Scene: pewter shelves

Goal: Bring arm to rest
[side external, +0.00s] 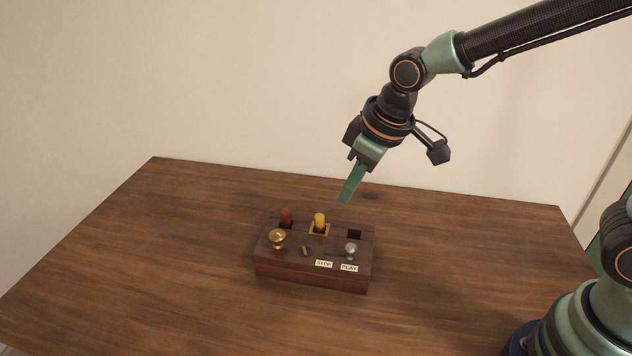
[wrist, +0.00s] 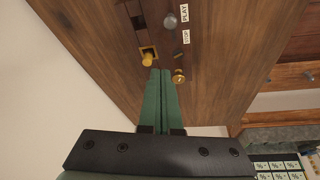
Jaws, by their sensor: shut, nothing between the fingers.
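My gripper (side external: 343,200) is shut and empty, held in the air above and behind the wooden box on the table. In the wrist view its two green fingers (wrist: 160,72) lie together. The dark wooden box (side external: 312,278) has a red peg (side external: 286,215) and a yellow peg (side external: 320,221) standing in it, and an empty square hole at its right. A brass knob (side external: 278,237), a silver knob (side external: 352,249) and a small brass lever (side external: 305,251) sit on its top. The yellow peg also shows in the wrist view (wrist: 147,58).
The wooden table (side external: 150,260) is clear around the box. A plain pale wall (side external: 200,80) stands behind it. In the wrist view, wooden furniture (wrist: 285,78) and a patterned item (wrist: 278,170) show at the right.

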